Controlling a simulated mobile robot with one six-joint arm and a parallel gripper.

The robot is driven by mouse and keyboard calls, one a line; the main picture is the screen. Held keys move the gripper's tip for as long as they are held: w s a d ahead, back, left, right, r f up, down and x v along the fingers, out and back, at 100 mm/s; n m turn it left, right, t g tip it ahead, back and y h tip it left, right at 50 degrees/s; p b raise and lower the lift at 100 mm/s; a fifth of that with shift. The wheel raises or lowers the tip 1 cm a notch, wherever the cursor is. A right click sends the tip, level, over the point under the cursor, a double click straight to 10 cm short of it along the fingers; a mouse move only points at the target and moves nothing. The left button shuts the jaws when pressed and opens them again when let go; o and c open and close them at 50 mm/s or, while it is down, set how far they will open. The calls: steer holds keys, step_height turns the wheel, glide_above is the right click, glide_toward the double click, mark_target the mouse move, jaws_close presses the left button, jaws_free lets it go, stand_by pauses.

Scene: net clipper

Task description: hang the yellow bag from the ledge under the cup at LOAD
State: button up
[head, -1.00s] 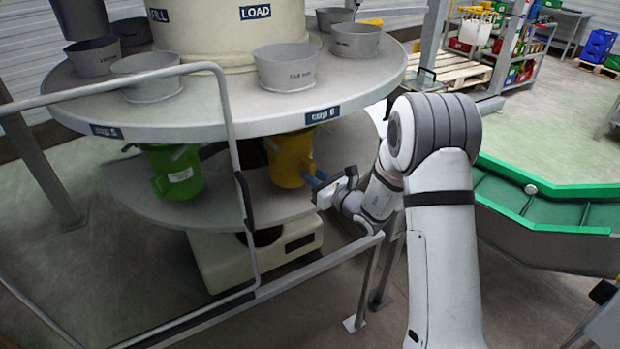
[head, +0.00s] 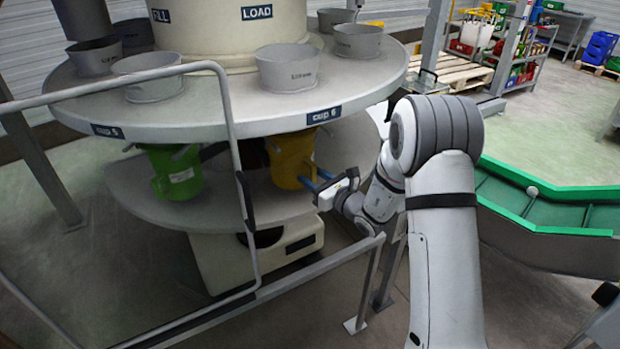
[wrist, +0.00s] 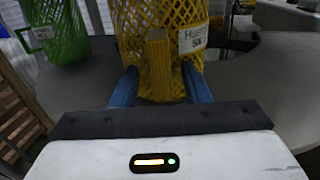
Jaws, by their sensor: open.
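The yellow bag (head: 290,158) hangs upright below the turntable's rim, under the front cup (head: 287,68) and beneath the LOAD sign (head: 256,13). In the wrist view the yellow net bag (wrist: 158,50) shows a white label and a yellow strap down its front. My gripper (head: 312,180) is open just to the right of the bag in the head view. In the wrist view its blue fingers (wrist: 160,88) stand apart on either side of the bag's lower part. The bag's top attachment at the ledge is hidden.
A green net bag (head: 176,172) hangs left of the yellow one under the turntable (head: 200,120). A lower grey shelf (head: 225,197) lies below the bags. A metal guard rail (head: 225,110) stands in front. A green conveyor (head: 550,195) is at right.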

steer(key=shift+s+d, duration=0.15)
steer(key=shift+d, duration=0.05)
steer(key=b+v, duration=0.1)
steer(key=v, duration=0.6)
steer(key=shift+s, duration=0.15)
steer(key=shift+d, duration=0.1)
